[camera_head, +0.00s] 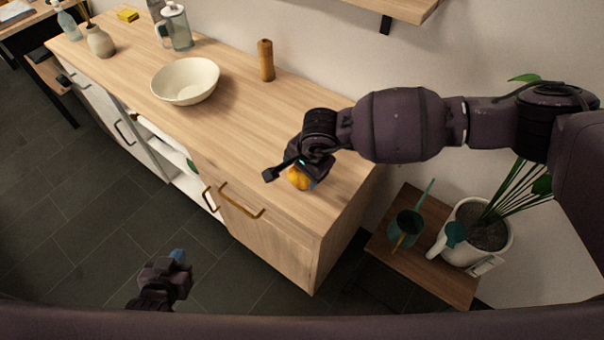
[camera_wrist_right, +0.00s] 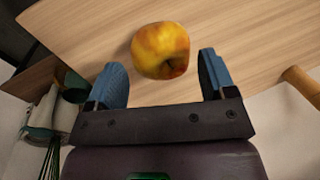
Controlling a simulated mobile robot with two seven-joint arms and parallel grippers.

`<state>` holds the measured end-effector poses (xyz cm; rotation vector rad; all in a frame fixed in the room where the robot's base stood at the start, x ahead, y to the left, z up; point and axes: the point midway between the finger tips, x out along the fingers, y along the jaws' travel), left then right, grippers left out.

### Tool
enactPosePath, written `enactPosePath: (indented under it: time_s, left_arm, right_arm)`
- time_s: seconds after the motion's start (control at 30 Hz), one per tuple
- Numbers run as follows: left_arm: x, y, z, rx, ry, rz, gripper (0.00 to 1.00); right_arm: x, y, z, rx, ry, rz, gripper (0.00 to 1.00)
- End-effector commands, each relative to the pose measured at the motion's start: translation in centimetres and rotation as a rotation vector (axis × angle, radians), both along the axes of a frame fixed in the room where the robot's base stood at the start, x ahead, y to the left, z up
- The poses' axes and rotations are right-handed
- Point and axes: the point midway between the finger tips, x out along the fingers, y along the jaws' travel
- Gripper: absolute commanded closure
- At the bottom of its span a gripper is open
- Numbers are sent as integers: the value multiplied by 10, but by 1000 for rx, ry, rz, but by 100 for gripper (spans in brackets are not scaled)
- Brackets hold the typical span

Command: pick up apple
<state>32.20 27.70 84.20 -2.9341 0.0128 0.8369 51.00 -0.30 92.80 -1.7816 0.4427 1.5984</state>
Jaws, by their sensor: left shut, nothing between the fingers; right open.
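A yellow apple with a reddish tint (camera_head: 299,179) sits on the wooden counter near its right end. It also shows in the right wrist view (camera_wrist_right: 161,50), just beyond the fingertips and between their lines. My right gripper (camera_head: 307,184) is over the apple and partly hides it in the head view. In the right wrist view its two blue fingers (camera_wrist_right: 164,75) are open, with nothing held between them. My left gripper (camera_head: 180,256) is shut and empty, low over the floor in front of the counter.
The counter (camera_head: 225,130) holds a cream bowl (camera_head: 185,81), a wooden mill (camera_head: 265,60), a glass pitcher (camera_head: 176,27) and a vase (camera_head: 100,41). A low side table (camera_head: 448,287) with watering cans and a potted plant (camera_head: 482,232) stands at right. A shelf (camera_head: 400,8) is above.

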Motion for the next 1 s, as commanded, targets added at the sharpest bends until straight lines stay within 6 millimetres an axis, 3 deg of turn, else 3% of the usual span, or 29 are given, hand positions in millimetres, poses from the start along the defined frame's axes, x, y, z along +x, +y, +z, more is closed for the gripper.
enactPosePath:
  time_s: [0.5,0.83,1.0]
  left_arm:
    - [2,0,9,0,-3,-2,100]
    - [2,0,8,0,-1,-1,100]
    - [1,0,7,0,1,0,100]
  right_arm:
    - [10,7,-48,1,1,-1,23]
    - [11,8,-52,2,0,-1,23]
    - [11,8,-52,2,0,-1,49]
